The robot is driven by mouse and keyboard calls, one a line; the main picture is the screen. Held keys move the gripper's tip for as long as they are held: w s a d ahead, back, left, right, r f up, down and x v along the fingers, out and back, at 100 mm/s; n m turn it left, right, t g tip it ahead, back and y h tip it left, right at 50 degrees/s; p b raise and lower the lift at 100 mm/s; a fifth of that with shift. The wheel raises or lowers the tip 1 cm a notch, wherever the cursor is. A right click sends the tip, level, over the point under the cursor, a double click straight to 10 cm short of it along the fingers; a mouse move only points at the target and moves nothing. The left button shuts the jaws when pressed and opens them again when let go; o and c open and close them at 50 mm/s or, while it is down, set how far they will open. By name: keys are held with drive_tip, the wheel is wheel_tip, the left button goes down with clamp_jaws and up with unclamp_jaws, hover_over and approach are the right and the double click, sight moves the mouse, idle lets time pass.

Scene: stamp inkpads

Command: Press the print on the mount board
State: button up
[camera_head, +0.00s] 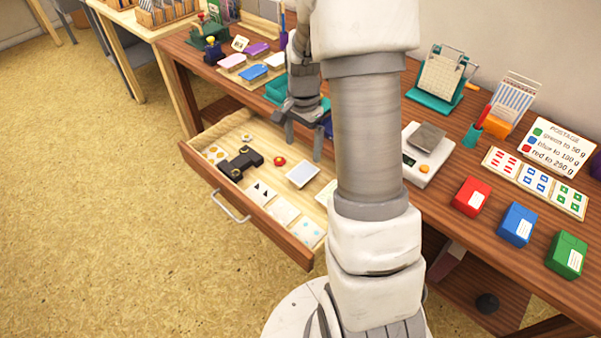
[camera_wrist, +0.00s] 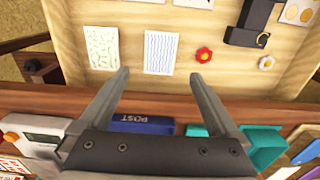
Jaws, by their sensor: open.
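My gripper (camera_head: 304,143) is open and empty above the back of the open drawer; its two fingers also show in the wrist view (camera_wrist: 160,76). A white card with blue wavy lines (camera_wrist: 161,52) lies flat in the drawer, just beyond the fingertips in the wrist view; in the head view it looks like a plain white rectangle (camera_head: 302,174). A card with green marks (camera_wrist: 103,48) lies beside it, partly behind my arm in the head view (camera_head: 326,192). I cannot tell which piece is the print and which the mount board.
The pulled-out drawer (camera_head: 225,192) also holds a black tool (camera_head: 240,163), a red flower-shaped piece (camera_wrist: 203,54) and several cards near its front. A blue POST box (camera_wrist: 143,127) and a teal tray (camera_wrist: 262,147) stand on the bench by the drawer's back.

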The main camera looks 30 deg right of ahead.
sight(303, 172)
wheel_tip(303, 172, down, 9)
drive_tip(key=b, duration=0.6)
drive_tip(key=c, duration=0.9)
drive_tip(key=shift+o, duration=0.2)
wheel_tip(303, 172, up, 7)
drive_tip(key=p, duration=0.6)
drive_tip(key=shift+r, duration=0.15)
